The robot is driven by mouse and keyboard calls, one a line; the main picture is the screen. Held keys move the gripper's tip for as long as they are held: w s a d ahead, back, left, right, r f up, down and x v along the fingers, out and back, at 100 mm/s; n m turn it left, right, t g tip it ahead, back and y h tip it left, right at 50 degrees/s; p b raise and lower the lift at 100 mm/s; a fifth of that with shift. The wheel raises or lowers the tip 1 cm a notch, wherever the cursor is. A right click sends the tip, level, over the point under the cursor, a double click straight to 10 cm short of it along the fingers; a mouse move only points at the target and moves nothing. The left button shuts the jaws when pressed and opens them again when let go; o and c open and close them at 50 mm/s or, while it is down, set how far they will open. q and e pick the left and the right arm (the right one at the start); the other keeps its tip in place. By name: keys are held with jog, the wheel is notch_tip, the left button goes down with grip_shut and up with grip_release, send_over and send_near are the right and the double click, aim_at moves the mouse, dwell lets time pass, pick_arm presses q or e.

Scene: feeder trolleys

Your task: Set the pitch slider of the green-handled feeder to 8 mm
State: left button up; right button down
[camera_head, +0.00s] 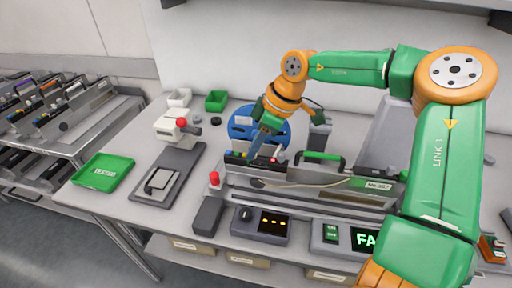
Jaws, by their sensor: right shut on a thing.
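The green-handled feeder (345,191) lies on the bench fixture, its green handle (320,157) arching over its top. A reel with a blue disc (240,120) stands behind its left end. My right gripper (257,152) reaches down from above onto the dark block at the feeder's left end, where small coloured parts show. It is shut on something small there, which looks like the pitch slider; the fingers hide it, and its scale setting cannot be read. My left gripper is not in view.
A red-knobbed press (175,128), a green tray (104,172) and a red button (214,178) stand left on the bench. Display boxes (262,224) line the front. A trolley of feeders (60,105) is at far left. My right arm covers the right side.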

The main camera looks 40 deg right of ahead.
aim_at(267, 159)
jog(key=shift+d, duration=0.1)
jog(key=c, duration=0.8)
grip_release()
jog(key=shift+d, duration=0.1)
jog(key=shift+r, duration=0.1)
jog(key=v, duration=0.7)
jog(key=shift+b, duration=0.35)
